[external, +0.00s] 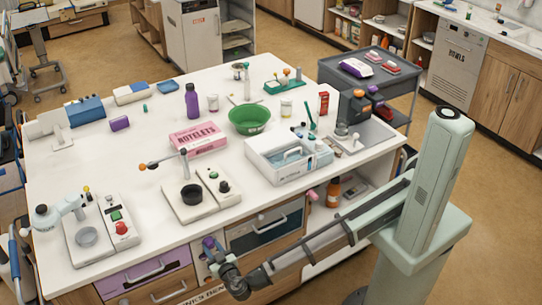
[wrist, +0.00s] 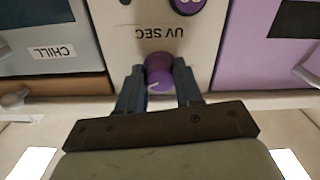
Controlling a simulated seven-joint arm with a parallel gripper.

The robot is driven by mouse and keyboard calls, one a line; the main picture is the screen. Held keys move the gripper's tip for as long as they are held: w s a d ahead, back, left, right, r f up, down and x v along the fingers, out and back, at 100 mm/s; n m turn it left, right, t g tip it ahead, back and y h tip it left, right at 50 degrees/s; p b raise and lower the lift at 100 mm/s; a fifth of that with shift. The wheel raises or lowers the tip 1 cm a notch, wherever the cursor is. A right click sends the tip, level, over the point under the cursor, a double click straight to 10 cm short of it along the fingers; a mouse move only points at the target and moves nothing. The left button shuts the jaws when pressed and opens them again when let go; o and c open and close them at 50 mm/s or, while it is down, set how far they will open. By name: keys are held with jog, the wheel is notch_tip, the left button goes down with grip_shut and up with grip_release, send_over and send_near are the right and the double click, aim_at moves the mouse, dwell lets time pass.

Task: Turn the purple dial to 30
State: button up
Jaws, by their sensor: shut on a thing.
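The purple dial (wrist: 160,70) sits on a pale panel marked "UV SEC", which reads upside down in the wrist view. A pale mark shows on its lower left. My gripper (wrist: 158,86) is shut on the dial, one finger on each side. A dark purple round readout (wrist: 188,3) is cut off by the top edge; its digits are only partly visible. In the external view the dial (external: 208,242) shows purple on the front of the bench, with my gripper (external: 214,254) at it.
A grey panel labelled "CHILL" (wrist: 55,52) is left of the dial and a purple drawer front (wrist: 265,55) is right in the wrist view. A drawer handle (external: 145,270) sticks out nearby. The white benchtop (external: 120,185) above holds a pink box, a green bowl and lab devices.

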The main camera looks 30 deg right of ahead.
jog(key=shift+m, duration=2.2)
jog(key=o, duration=1)
jog(key=shift+o, duration=0.2)
jog(key=s, duration=1.3)
jog(key=shift+s, duration=0.4)
